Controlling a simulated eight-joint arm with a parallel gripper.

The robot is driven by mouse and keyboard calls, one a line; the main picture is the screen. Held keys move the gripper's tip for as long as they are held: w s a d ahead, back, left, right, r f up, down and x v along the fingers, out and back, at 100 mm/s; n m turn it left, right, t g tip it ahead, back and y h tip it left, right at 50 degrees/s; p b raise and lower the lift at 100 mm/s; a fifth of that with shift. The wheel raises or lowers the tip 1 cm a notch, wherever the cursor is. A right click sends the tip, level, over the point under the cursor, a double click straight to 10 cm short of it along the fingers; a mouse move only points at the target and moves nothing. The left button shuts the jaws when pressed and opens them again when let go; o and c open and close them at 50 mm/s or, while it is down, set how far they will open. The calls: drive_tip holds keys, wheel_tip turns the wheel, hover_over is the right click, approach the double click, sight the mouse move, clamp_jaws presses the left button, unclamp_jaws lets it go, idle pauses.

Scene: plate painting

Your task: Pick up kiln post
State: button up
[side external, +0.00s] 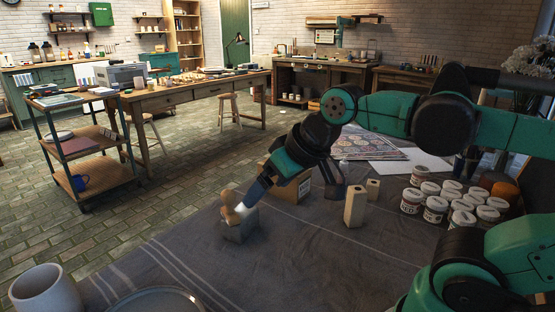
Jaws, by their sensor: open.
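A pale, square-sided upright post (354,207), which looks like the kiln post, stands on the grey cloth right of centre. A shorter pale post (373,190) stands just behind it to the right. My gripper (246,204) is open. It points down and left, well to the left of both posts, with its tip close to a rounded wooden piece (231,205) on a grey block (240,231). I cannot tell whether the tip touches that piece. Neither post is between the jaws.
A cardboard box (291,190) sits behind my gripper, left of the posts. Several lidded white jars (434,208) crowd the right side. A patterned sheet (370,149) lies at the back. A pale cup (47,290) and plate rim (155,300) are front left. The front middle cloth is clear.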

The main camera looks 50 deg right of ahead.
drive_tip(key=w+d+m+y, duration=0.1)
drive_tip(key=w+d+m, duration=0.35)
drive_tip(key=m, duration=0.55)
drive_tip(key=m+t+h, duration=0.1)
drive_tip(key=m+t, duration=0.6)
drive_tip(key=m, duration=1.8)
hover_over(299, 177)
wheel_tip(299, 177, down, 6)
drive_tip(key=shift+f, duration=0.6)
drive_tip(key=shift+w+f, duration=0.2)
drive_tip(key=shift+x, duration=2.65)
drive_tip(key=shift+r, duration=0.1)
